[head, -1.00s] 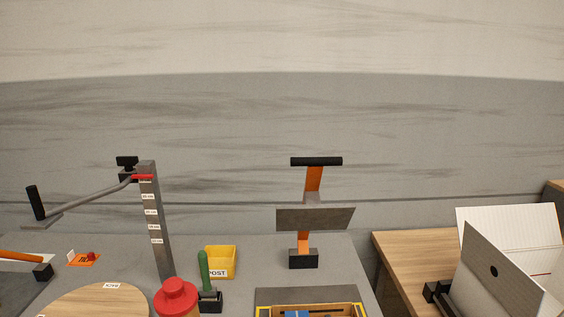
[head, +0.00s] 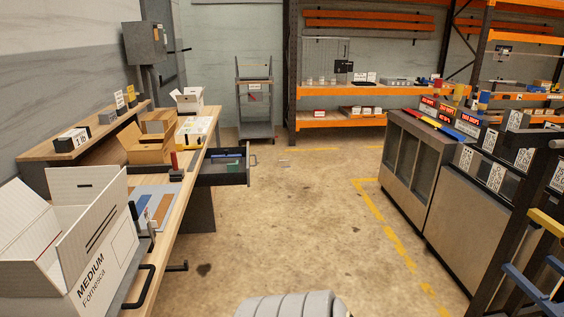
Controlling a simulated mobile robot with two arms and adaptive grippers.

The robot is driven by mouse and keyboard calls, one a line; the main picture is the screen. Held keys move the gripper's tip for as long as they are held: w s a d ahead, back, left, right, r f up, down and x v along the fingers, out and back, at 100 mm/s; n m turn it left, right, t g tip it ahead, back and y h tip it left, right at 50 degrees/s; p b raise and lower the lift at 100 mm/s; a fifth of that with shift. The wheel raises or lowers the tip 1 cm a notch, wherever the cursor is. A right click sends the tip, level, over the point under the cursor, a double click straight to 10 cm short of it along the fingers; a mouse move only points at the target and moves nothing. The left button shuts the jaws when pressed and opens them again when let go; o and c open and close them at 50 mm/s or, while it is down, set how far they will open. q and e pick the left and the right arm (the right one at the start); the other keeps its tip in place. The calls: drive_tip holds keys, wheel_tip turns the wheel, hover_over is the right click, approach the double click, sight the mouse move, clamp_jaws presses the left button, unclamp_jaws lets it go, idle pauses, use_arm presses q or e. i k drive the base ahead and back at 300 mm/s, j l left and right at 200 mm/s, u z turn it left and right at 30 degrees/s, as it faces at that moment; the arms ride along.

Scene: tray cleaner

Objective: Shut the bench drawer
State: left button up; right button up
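The bench drawer (head: 219,178) is dark grey and stands open, sticking out from the wooden workbench (head: 166,236) into the aisle. Its black handle (head: 253,161) is at the outer right end. A blue item (head: 228,156) and something green lie inside; the rest of its contents is hard to make out. Neither of my grippers is in view, so nothing of mine is seen touching the drawer.
A large open "MEDIUM" carton (head: 108,240) stands at the near left. Smaller cartons (head: 150,148) sit farther along the bench. A wheeled rack (head: 256,103) stands at the back, with a grey cabinet (head: 409,168) on the right.

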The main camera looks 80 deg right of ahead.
sight(226, 163)
drive_tip(key=l+z, duration=0.2)
drive_tip(key=z, duration=0.2)
drive_tip(key=l+z, duration=0.25)
drive_tip(key=z, duration=0.15)
drive_tip(key=l+z, duration=0.2)
drive_tip(key=z, duration=0.2)
drive_tip(key=i+l+z, duration=0.1)
drive_tip(key=z, duration=0.3)
drive_tip(key=i+l+z, duration=0.15)
drive_tip(key=l, duration=0.4)
drive_tip(key=i+l+z, duration=0.15)
drive_tip(key=i+l, duration=0.25)
drive_tip(key=i+l+z, duration=0.15)
drive_tip(key=i+l, duration=0.15)
drive_tip(key=l, duration=0.25)
